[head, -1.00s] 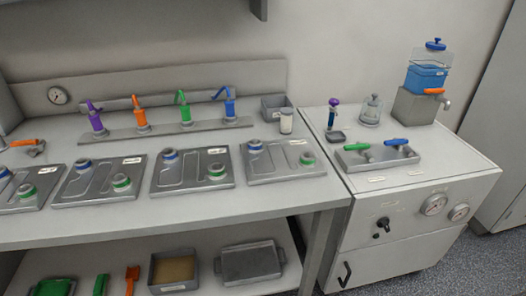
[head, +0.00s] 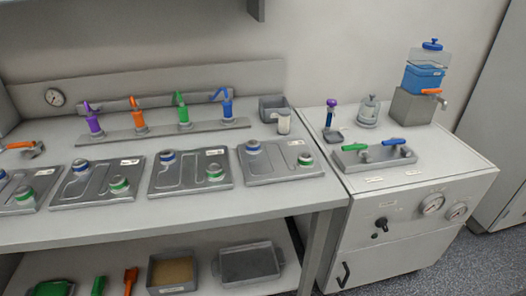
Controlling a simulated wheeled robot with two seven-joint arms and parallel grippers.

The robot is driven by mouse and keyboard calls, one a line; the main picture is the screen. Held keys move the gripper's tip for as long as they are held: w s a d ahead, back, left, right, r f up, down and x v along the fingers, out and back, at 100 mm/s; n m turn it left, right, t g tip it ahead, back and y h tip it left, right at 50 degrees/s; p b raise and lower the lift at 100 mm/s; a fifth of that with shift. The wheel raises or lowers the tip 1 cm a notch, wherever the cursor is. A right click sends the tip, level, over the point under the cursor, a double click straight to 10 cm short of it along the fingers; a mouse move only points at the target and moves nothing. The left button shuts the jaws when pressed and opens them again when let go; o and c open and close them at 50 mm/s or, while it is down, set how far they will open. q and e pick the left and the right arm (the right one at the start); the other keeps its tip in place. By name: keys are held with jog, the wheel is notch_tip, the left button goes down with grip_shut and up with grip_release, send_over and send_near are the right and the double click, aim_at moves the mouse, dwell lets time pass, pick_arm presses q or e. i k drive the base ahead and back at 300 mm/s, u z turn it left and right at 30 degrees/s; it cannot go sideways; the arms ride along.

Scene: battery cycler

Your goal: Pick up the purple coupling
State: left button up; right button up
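The purple coupling (head: 94,122) stands upright at the left end of a grey rail on the workbench, with a curved purple piece on top. To its right on the same rail stand an orange coupling (head: 138,119), a green coupling (head: 183,112) and a blue coupling (head: 227,106). Neither of my grippers shows in the head view, so nothing is seen touching the purple coupling.
Several grey plates (head: 190,190) with blue and green caps lie in front of the rail. An orange-handled valve (head: 24,147) lies at the far left. A cabinet (head: 375,200) adjoins at right.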

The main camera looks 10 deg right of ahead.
aim_at(92, 120)
jog(key=z, duration=2.9)
jog(key=k, duration=2.35)
jog(key=u, duration=1.55)
